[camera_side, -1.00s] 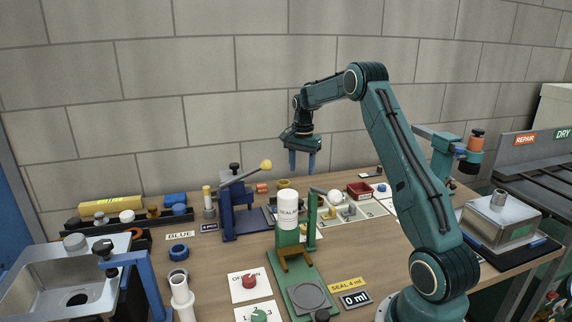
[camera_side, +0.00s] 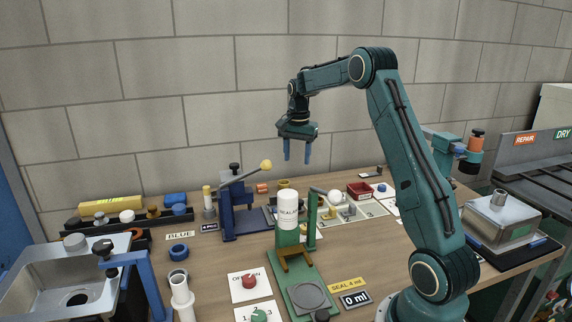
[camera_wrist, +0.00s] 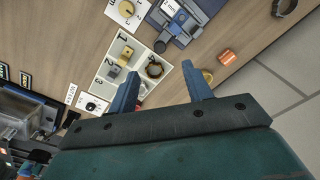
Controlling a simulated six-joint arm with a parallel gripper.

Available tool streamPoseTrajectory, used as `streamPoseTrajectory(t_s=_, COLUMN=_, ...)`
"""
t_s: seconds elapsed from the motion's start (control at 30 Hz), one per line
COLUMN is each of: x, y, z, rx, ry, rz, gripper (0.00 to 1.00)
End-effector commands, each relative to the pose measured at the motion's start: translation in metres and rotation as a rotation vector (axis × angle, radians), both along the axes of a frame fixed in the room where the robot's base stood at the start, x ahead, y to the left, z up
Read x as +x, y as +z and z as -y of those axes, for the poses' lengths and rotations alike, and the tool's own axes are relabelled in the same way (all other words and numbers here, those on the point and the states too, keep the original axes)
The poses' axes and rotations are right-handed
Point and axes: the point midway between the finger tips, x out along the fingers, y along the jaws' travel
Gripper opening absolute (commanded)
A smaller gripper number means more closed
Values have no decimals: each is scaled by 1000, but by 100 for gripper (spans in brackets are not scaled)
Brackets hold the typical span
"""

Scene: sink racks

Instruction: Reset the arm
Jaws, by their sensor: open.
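My gripper (camera_side: 297,152) hangs in the air above the back of the bench in the side view, fingers pointing down. Its two blue fingers are apart with nothing between them. In the wrist view the open fingers (camera_wrist: 160,85) reach over the numbered white tray (camera_wrist: 105,75), well above it. The same tray (camera_side: 372,208) lies on the bench in the side view, right of the sealant stand.
A blue lever press (camera_side: 228,215) with a yellow knob stands below and left of my gripper. A white SEAL bottle (camera_side: 288,208) sits on a green stand (camera_side: 318,297). A steel sink (camera_side: 45,285) is at left, a metal box (camera_side: 498,220) at right. The air around my gripper is clear.

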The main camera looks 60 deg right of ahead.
Motion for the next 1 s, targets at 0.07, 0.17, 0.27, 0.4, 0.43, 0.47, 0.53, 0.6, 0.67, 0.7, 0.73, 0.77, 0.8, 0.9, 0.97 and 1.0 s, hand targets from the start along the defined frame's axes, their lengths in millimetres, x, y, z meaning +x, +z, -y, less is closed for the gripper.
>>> streamPoseTrajectory(t_s=0.07, x=0, y=16, z=-19, rx=-14, ry=56, rz=16, gripper=50)
streamPoseTrajectory(t_s=0.17, x=-3, y=35, z=-44, rx=-29, ry=135, rz=34, gripper=50)
streamPoseTrajectory(t_s=0.27, x=-8, y=53, z=-70, rx=-48, ry=218, rz=54, gripper=50)
streamPoseTrajectory(t_s=0.4, x=-19, y=75, z=-106, rx=-72, ry=334, rz=80, gripper=50)
streamPoseTrajectory(t_s=0.43, x=-22, y=79, z=-113, rx=-78, ry=359, rz=87, gripper=50)
streamPoseTrajectory(t_s=0.47, x=-25, y=83, z=-121, rx=-84, ry=383, rz=93, gripper=50)
streamPoseTrajectory(t_s=0.53, x=-33, y=92, z=-138, rx=-96, ry=441, rz=106, gripper=50)
streamPoseTrajectory(t_s=0.6, x=-42, y=100, z=-155, rx=-108, ry=498, rz=119, gripper=50)
streamPoseTrajectory(t_s=0.67, x=-50, y=106, z=-169, rx=-121, ry=548, rz=132, gripper=50)
streamPoseTrajectory(t_s=0.7, x=-56, y=109, z=-178, rx=-128, ry=581, rz=140, gripper=50)
streamPoseTrajectory(t_s=0.73, x=-60, y=112, z=-184, rx=-133, ry=605, rz=145, gripper=50)
streamPoseTrajectory(t_s=0.77, x=-65, y=114, z=-191, rx=-139, ry=630, rz=151, gripper=50)
streamPoseTrajectory(t_s=0.8, x=-71, y=117, z=-200, rx=-147, ry=662, rz=159, gripper=50)
streamPoseTrajectory(t_s=0.9, x=-88, y=122, z=-220, rx=-167, ry=744, rz=179, gripper=50)
streamPoseTrajectory(t_s=0.97, x=-98, y=125, z=-232, rx=-179, ry=792, rz=191, gripper=50)
streamPoseTrajectory(t_s=1.0, x=-106, y=126, z=-239, rx=-187, ry=824, rz=199, gripper=50)
